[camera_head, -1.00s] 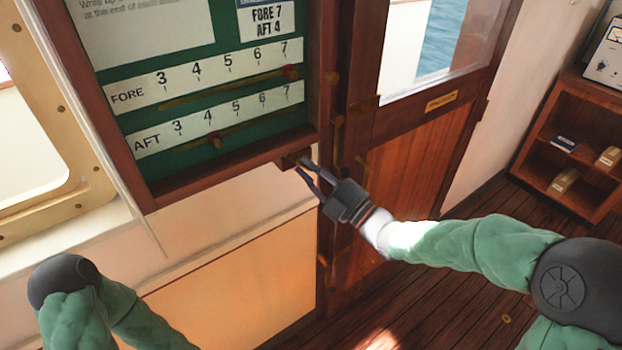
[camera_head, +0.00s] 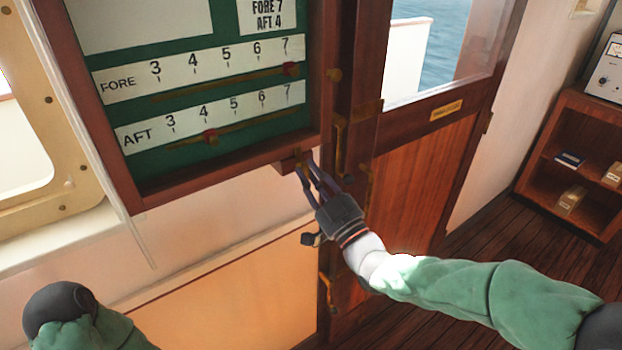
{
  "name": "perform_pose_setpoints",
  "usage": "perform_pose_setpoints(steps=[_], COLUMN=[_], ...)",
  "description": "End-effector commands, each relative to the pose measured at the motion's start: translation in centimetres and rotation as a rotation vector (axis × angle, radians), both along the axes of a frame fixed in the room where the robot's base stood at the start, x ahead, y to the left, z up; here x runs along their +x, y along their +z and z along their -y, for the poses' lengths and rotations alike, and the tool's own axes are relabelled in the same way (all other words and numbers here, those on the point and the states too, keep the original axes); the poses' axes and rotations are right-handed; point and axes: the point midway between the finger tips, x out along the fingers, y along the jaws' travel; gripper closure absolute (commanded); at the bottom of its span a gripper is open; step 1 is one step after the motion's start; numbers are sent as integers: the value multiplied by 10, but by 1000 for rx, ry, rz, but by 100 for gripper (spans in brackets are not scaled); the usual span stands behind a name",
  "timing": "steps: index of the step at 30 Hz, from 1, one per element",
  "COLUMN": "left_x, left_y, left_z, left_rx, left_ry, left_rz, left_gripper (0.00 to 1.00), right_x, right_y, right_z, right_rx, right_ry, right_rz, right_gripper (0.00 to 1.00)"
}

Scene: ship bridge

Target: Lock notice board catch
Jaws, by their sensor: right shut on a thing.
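The notice board (camera_head: 225,125) is green in a dark wooden frame on the wall, with FORE and AFT number scales. A small brass catch (camera_head: 297,158) sits on a wooden block under the board's lower right corner. My right gripper (camera_head: 305,168) reaches up to it from below right, its fingertips shut on the catch. The fingers partly cover the catch, so its exact angle cannot be told. Of my left arm only a dark rounded joint and green sleeve show at the lower left; its gripper is out of view.
A wooden door (camera_head: 415,175) with a window and brass fittings stands right of the board. A wooden shelf (camera_head: 580,160) with small boxes is at the far right. A window frame (camera_head: 45,120) is at the left. The wall below the board is clear.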

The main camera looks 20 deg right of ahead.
Motion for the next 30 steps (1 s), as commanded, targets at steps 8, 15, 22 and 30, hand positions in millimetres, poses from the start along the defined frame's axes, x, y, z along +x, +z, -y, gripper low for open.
perform_pose_setpoints(steps=[8, 15, 22, 30], left_x=[0, 0, 0, 0], left_y=[-1, -1, -1, -2], left_z=[0, 0, 0, 0], left_rx=[0, 0, 0, 0], left_ry=[0, 0, 0, 0], left_rz=[0, 0, 0, 0], left_gripper=[60, 60, 60, 60], right_x=[0, 0, 0, -2], right_y=[5, 6, 5, 2], right_z=[2, 2, 2, 2], right_rx=[21, 21, 20, 19], right_ry=[-3, -4, -4, -2], right_rz=[4, 6, 3, -2], right_gripper=[100, 100, 65, 65])
